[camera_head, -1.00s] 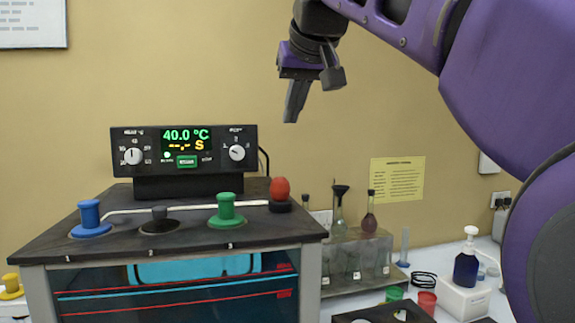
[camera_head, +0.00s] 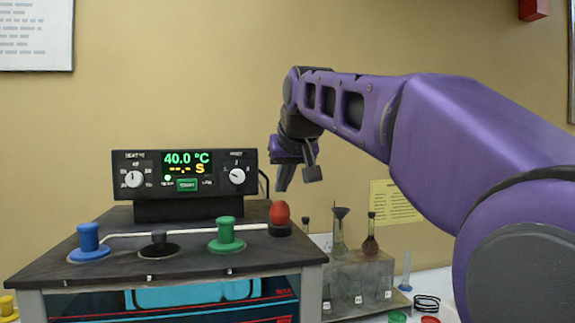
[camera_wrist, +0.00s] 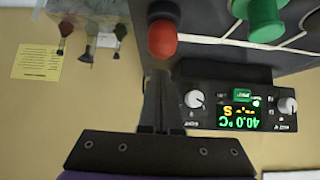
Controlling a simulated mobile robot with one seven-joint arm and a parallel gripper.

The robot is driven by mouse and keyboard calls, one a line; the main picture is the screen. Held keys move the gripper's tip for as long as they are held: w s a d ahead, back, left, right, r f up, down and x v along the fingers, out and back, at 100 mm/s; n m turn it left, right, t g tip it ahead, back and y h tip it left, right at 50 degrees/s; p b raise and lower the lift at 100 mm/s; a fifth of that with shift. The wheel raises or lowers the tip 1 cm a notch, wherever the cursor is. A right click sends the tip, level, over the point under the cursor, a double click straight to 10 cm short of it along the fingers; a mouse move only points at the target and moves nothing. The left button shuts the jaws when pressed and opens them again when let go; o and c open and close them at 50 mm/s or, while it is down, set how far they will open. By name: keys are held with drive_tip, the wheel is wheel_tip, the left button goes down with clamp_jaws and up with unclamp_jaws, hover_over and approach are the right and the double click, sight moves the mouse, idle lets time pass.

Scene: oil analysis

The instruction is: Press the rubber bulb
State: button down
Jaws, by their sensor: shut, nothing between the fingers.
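The red rubber bulb (camera_head: 280,213) stands upright in a black base at the back right corner of the bath's dark top. My gripper (camera_head: 282,186) is shut and empty, pointing down just above the bulb, with a small gap in the head view. In the wrist view the red bulb (camera_wrist: 162,40) lies straight beyond the shut fingertips of my gripper (camera_wrist: 157,75). I cannot tell from the wrist view how far apart they are.
The control box (camera_head: 186,172) reading 40.0 °C stands left of my gripper. Green (camera_head: 226,235), black (camera_head: 159,244) and blue (camera_head: 88,243) stoppers sit on the bath top. A flask rack (camera_head: 358,277) stands to the right. The wall (camera_head: 230,60) is behind.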

sight(281, 203)
drive_tip(key=shift+w+f, duration=0.1)
drive_tip(key=shift+f, duration=0.7)
drive_tip(key=shift+f, duration=0.1)
drive_tip(key=shift+f+b, duration=0.6)
drive_tip(key=shift+f, duration=0.35)
drive_tip(key=shift+s+r+p, duration=0.2)
drive_tip(key=shift+r+p, duration=0.05)
drive_tip(key=shift+p, duration=0.05)
drive_tip(key=v, duration=0.7)
drive_tip(key=shift+p, duration=0.3)
